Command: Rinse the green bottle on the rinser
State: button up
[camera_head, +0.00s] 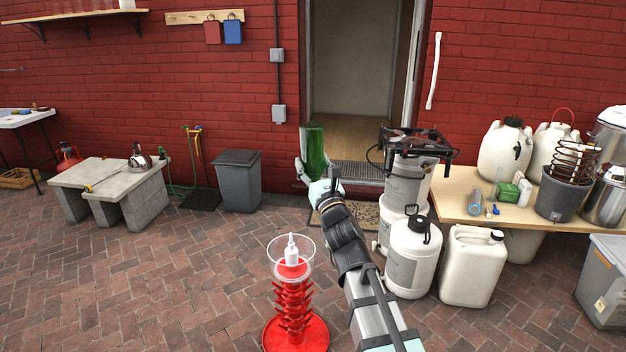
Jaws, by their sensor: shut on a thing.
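The green bottle (314,147) is held in the air by my gripper (311,172), in front of the doorway. My gripper is shut on the bottle's lower visible part. The bottle's wide end points up; its neck is hidden by the gripper and wrist. The rinser (291,264) is a clear bowl with a white nozzle, on top of a red spiked stand (293,310) on the brick floor. The bottle is above the rinser in the picture and apart from it; how far behind it is, I cannot tell.
A white jerrycan (472,266) and a white cylinder (411,262) stand right of my arm, below a black burner (412,146). A wooden table (460,195) holds more containers at right. A grey bin (238,181) and a concrete bench (95,174) stand left. Floor left of the stand is clear.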

jog(key=shift+m, duration=0.3)
jog(key=w+a+f+n+g+y+b, duration=0.1)
jog(key=w+a+f+b, duration=0.2)
jog(key=w+f, duration=0.5)
jog(key=w+a+f+n+g+y+b, duration=0.1)
jog(key=w+a+f+y+b, duration=0.1)
jog(key=w+f, duration=0.7)
jog(key=w+a+f+n+g+y+b, duration=0.1)
jog(key=w+a+f+b, duration=0.4)
jog(key=w+f, duration=0.3)
jog(key=shift+w+f+y+b, duration=0.2)
jog(key=shift+f+y+b, duration=0.2)
jog(key=shift+f, duration=0.9)
jog(key=shift+f, duration=0.15)
jog(key=shift+f+b, duration=2.65)
jog(key=shift+f, duration=0.8)
